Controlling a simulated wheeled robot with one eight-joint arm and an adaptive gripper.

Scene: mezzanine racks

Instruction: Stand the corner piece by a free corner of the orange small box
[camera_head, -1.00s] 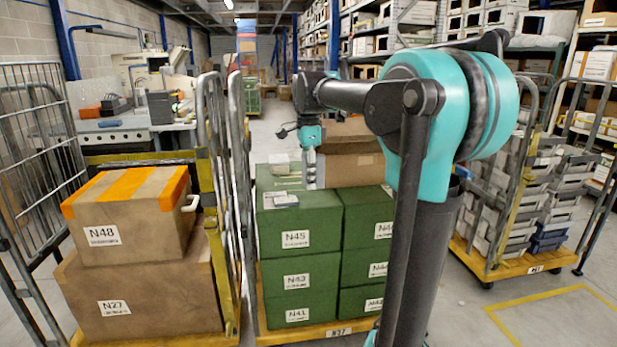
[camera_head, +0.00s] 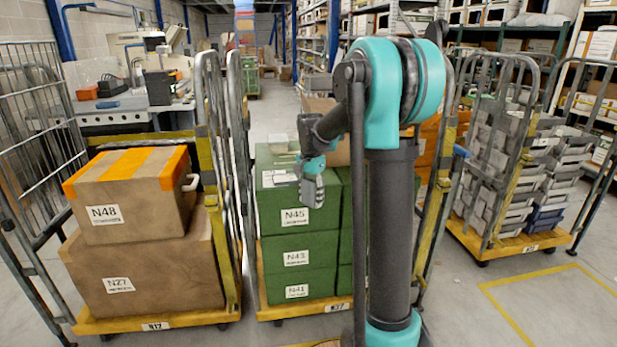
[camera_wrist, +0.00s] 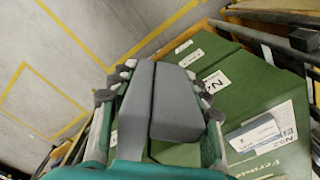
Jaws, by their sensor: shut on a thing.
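A grey corner piece (camera_wrist: 178,103), two long flat faces meeting along an edge, is held between the fingers of my gripper (camera_wrist: 160,82). In the head view my gripper (camera_head: 312,170) hangs above the front of the green box stack, with the grey piece small below it. A small brown box N48 (camera_head: 145,220) with orange tape along its top edges stands on a larger brown box at left, well apart from my gripper. A small white curved piece (camera_head: 190,183) sits at its right side. Orange surfaces (camera_head: 428,145) show partly behind my arm.
Green boxes (camera_head: 297,226) fill the middle roll cage. The larger brown box N27 (camera_head: 145,283) stands in the left cage. Cage posts (camera_head: 213,150) rise between the two stacks. A cage of grey crates (camera_head: 505,170) stands at right. Floor at front right is clear.

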